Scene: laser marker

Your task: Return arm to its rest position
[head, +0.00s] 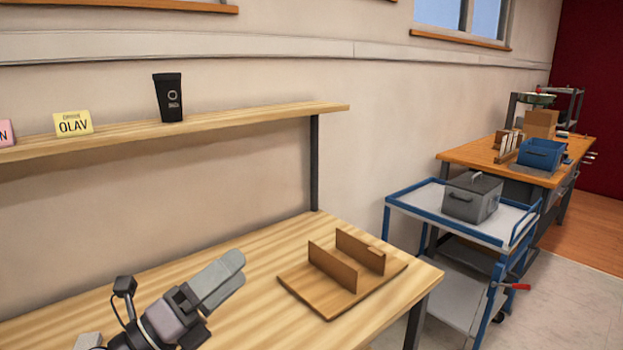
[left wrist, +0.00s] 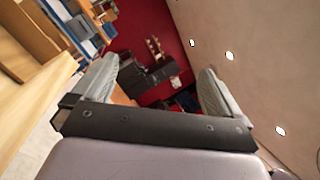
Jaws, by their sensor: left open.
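My left gripper (head: 222,280) is above the front part of the wooden workbench (head: 253,255) in the head view, pointing up and to the right. In the left wrist view its two grey fingers (left wrist: 158,95) stand wide apart with nothing between them. It is to the left of a wooden holder (head: 332,274) with two upright walls and does not appear to touch it. My right gripper is not in view.

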